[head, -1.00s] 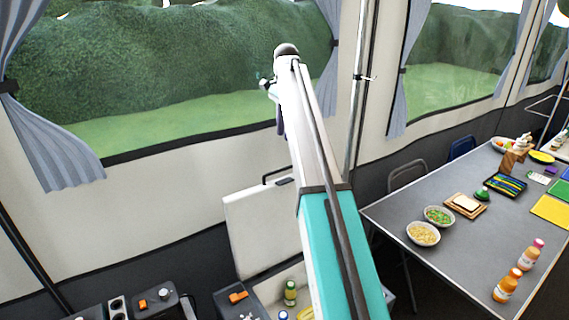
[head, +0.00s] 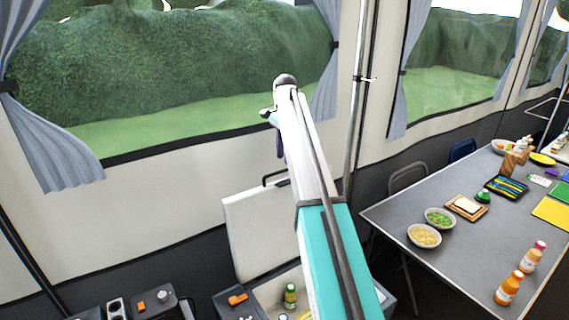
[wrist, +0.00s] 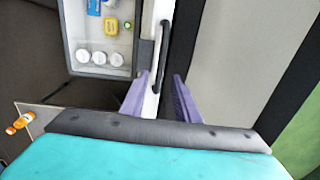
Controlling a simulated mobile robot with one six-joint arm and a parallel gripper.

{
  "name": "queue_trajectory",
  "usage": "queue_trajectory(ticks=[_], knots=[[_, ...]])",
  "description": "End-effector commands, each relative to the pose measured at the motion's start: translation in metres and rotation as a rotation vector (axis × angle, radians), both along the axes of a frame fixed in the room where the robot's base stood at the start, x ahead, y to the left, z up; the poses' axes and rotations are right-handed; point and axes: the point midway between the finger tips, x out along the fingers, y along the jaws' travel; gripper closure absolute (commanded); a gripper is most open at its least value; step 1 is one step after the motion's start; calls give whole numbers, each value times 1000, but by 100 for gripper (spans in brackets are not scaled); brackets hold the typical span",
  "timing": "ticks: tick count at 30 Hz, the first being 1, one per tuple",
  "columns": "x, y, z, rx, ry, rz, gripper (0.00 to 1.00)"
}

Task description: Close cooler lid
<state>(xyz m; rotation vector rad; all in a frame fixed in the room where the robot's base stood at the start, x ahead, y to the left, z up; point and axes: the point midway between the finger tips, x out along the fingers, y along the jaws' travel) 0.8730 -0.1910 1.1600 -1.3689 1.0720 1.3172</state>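The cooler (head: 232,303) stands low in the head view, its white lid (head: 252,238) open and upright with a black handle (head: 268,178) on its top edge. The wrist view shows the open cooler (wrist: 72,45) at upper left, the narrow white lid edge (wrist: 152,65) and the handle (wrist: 162,50). My gripper (wrist: 158,82) is open, its two purple fingers spread apart with nothing gripped. The lid edge and handle appear between and beyond the fingers; I cannot tell any contact. In the head view my gripper (head: 280,148) hangs above the lid, and my arm hides part of the cooler.
The cooler holds a green bottle (head: 290,294) and, in the wrist view, several white-topped items (wrist: 99,58). A grey table (head: 450,265) with bowls and bottles stands at right. Black equipment (head: 160,302) stands at lower left. The tent wall (head: 165,220) is behind the lid.

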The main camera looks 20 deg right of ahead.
Motion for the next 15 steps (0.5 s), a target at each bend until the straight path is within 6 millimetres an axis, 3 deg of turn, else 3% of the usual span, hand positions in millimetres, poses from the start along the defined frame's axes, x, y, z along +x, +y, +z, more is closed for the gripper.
queue_trajectory(ticks=[6, 15], knots=[[0, 0, -26, 0, 1, 0, 71], [2, 0, -46, 0, -1, -1, 71]])
